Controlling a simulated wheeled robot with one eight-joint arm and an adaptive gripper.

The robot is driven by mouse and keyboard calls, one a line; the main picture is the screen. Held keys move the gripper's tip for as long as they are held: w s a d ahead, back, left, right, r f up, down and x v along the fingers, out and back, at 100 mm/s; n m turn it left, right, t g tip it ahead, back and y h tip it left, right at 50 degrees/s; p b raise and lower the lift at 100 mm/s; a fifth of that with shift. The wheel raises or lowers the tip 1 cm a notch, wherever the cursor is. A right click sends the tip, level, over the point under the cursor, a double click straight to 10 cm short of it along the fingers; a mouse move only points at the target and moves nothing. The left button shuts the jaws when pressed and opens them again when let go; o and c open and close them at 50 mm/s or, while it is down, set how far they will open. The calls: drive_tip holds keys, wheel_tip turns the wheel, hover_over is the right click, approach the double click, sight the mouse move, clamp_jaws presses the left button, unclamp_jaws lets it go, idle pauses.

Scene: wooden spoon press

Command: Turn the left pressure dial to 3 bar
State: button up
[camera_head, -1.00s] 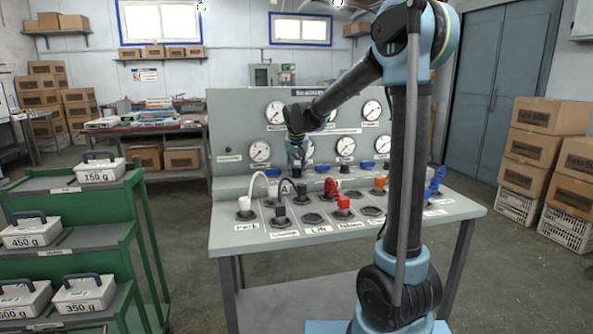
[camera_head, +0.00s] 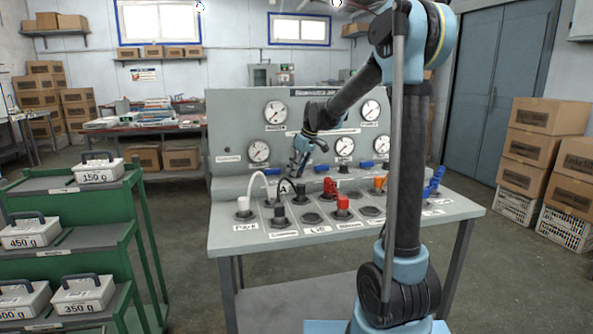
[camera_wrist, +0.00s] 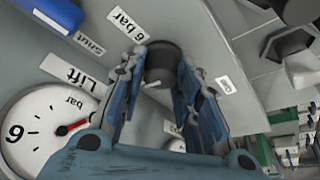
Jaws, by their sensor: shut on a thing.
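In the wrist view, a dark round knob (camera_wrist: 163,58) stands out from the grey panel between the two blue fingers of my gripper (camera_wrist: 161,76). My gripper is shut on it. A "6 bar" label (camera_wrist: 129,24) lies on one side of the knob and a small label (camera_wrist: 224,85), perhaps "0", on the other. A white gauge (camera_wrist: 36,140) marked "bar", with a red and black needle, is at lower left, beside a "Lift" label (camera_wrist: 74,73). In the head view my gripper (camera_head: 299,164) is tilted at the panel's lower middle and hides the knob.
The grey console (camera_head: 235,236) carries hose plugs, including a red one (camera_head: 342,203), close below my gripper. Several gauges, such as the lower left one (camera_head: 259,151), and blue handles (camera_head: 322,170) line the panel. A green shelf cart (camera_head: 60,235) stands left.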

drive_tip(key=shift+w+d+n+g, duration=0.15)
drive_tip(key=shift+n+g, duration=0.15)
drive_tip(key=shift+n, duration=0.5)
drive_tip(key=o, duration=1)
drive_tip(key=shift+o, duration=0.2)
drive_tip(key=v, duration=1.1)
drive_tip(key=shift+d+r, duration=0.25)
drive_tip(key=shift+r, duration=0.05)
